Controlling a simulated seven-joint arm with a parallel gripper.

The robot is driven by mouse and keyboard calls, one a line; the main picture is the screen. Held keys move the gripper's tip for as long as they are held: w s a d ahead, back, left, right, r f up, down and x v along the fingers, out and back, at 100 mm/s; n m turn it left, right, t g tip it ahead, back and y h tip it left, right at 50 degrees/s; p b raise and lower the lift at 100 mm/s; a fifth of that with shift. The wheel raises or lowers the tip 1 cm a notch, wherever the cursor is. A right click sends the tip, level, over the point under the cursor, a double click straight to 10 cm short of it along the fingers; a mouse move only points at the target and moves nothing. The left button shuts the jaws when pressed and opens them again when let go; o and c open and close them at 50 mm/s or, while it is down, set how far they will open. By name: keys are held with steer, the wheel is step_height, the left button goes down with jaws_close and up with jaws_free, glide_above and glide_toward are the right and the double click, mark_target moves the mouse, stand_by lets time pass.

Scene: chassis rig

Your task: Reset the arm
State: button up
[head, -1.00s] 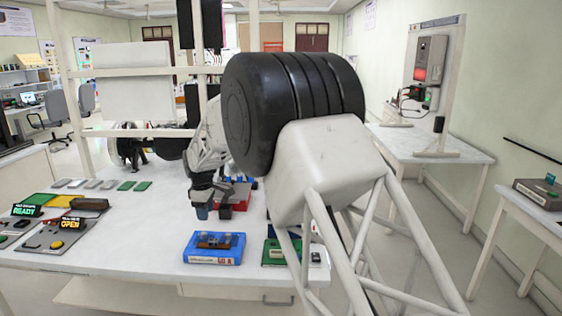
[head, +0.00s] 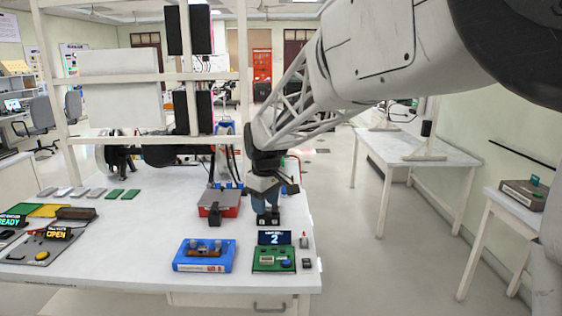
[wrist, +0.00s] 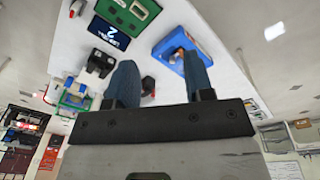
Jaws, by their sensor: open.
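My gripper (head: 266,207) hangs over the right part of the white workbench (head: 130,255), with its fingers pointing down. Its two blue fingers stand apart, and the gap between them (wrist: 160,72) is empty in the wrist view. A small black-and-white block (head: 268,222) is close to the fingertips in the head view; I cannot tell whether they touch. It also shows left of the fingers in the wrist view (wrist: 101,63).
A green board (head: 272,260) with a display reading 2 and a blue tray (head: 203,264) lie at the bench's front. A red box (head: 219,199) is left of my gripper. Panels reading READY and OPEN (head: 40,250) stand far left. A white frame (head: 194,135) rises behind.

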steer(key=s+d+r+m, duration=0.3)
steer(key=s+d, duration=0.6)
steer(key=s, duration=0.1)
steer(key=s+d+f+m, duration=0.2)
steer(key=s+d, duration=0.2)
steer(key=s, duration=0.5)
steer(key=s+d+f+m+t, duration=0.1)
steer(key=s+d+m, duration=0.2)
steer(key=s, duration=0.6)
steer(key=s+d+f+m, duration=0.2)
steer(key=s+d, duration=0.4)
steer(key=s, duration=0.3)
steer(key=shift+s+d+f+m+t, duration=0.3)
steer(key=shift+d+f+m, duration=0.05)
steer(key=shift+m, duration=0.15)
steer(key=shift+w, duration=0.15)
